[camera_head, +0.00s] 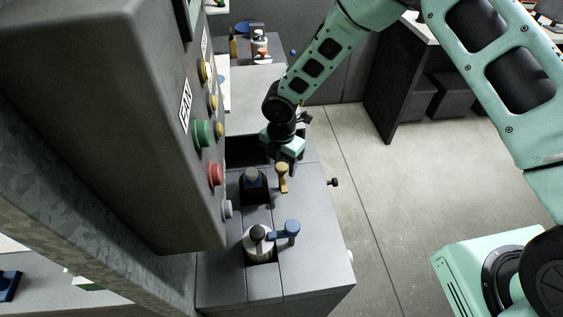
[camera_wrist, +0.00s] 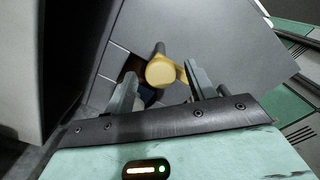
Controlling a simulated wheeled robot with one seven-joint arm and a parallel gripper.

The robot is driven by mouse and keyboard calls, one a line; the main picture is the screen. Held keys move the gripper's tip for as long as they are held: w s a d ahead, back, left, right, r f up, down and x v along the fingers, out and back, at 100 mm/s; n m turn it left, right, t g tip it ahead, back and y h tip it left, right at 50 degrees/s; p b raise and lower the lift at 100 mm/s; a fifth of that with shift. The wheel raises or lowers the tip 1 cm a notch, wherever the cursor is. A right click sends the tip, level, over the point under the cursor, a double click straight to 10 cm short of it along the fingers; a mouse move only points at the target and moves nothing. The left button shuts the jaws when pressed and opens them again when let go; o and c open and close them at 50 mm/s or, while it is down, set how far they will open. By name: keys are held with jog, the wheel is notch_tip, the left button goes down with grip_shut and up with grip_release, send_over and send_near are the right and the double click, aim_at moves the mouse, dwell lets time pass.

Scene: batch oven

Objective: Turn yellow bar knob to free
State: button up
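The yellow bar knob (camera_head: 282,176) stands on the grey console top (camera_head: 315,215), just below my gripper (camera_head: 290,152) in the head view. In the wrist view the yellow knob (camera_wrist: 162,71) lies ahead of and between the two fingers of my gripper (camera_wrist: 163,95). The fingers are spread apart, with a gap on either side of the knob's round end. Its yellow bar reaches right, close to the right finger; I cannot tell whether they touch. The label or marking for free is not legible in either view.
A blue bar knob (camera_head: 285,230) and a dark lever (camera_head: 252,183) stand on the same console. A dark upright panel (camera_head: 150,120) with green and red buttons rises close on the left. Open floor (camera_head: 400,225) lies to the right.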

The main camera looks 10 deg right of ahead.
notch_tip(320, 180, up, 17)
jog(key=b, duration=0.3)
jog(key=shift+r+b, duration=0.2)
jog(key=shift+b, duration=0.2)
jog(key=s+d+r+m+b, duration=0.1)
jog(key=s+d+m+b, duration=0.1)
jog(key=s+m, duration=0.7)
jog(key=s+d+r+m+b, duration=0.1)
jog(key=s+d+m, duration=0.3)
jog(key=s+m, duration=0.6)
jog(key=s, duration=0.8)
jog(key=shift+s+d+m+y+b, duration=0.3)
jog(key=shift+s+b, duration=0.05)
